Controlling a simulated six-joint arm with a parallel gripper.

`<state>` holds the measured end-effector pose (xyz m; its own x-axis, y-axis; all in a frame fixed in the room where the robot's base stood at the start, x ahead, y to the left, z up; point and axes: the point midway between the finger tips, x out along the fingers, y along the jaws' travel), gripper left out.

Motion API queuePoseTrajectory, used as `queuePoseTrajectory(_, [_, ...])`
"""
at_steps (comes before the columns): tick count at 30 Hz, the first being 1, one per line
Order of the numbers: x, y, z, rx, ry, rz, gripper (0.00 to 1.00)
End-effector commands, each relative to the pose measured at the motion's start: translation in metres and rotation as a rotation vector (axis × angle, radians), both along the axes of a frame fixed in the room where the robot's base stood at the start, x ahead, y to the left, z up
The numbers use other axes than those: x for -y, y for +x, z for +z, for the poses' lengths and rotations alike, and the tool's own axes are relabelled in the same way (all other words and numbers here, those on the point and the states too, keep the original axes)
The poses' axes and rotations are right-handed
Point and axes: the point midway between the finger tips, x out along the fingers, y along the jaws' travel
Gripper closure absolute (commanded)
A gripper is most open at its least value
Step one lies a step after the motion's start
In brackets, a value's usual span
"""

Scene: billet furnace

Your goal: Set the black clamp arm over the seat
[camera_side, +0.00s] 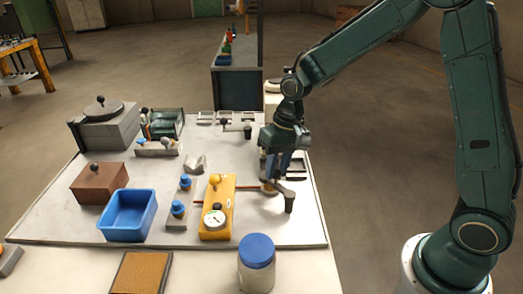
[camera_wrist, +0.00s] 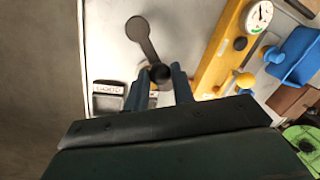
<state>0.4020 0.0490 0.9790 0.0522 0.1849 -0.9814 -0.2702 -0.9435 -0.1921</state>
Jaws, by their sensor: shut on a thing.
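The black clamp arm (camera_wrist: 147,45) is a dark bar with a rounded far end in the wrist view. Its near end lies between the two fingers of my gripper (camera_wrist: 161,76), which is shut on it there. In the side view my gripper (camera_side: 272,178) points down at the right part of the white board, and the clamp arm (camera_side: 280,190) sticks out to the right with a short post at its end. My fingers hide part of the held end. I cannot tell which part is the seat.
A yellow block with a dial (camera_side: 217,208) stands just left of my gripper, with a thin red rod between. A blue bin (camera_side: 130,215), a brown box (camera_side: 99,183) and blue knobs (camera_side: 178,208) lie further left. A blue-lidded jar (camera_side: 256,264) stands in front.

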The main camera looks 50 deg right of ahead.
Motion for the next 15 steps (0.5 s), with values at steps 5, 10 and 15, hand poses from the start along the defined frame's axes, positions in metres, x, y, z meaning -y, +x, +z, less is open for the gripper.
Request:
queuePoseTrajectory(5, [0.0062,-0.0007,0.0010,0.004,0.001,-0.128,1.00])
queuePoseTrajectory(10, [0.0100,-0.0018,0.0012,0.004,0.000,-0.208,1.00])
queuePoseTrajectory(15, [0.0118,-0.0024,0.0011,0.005,0.000,-0.247,1.00])
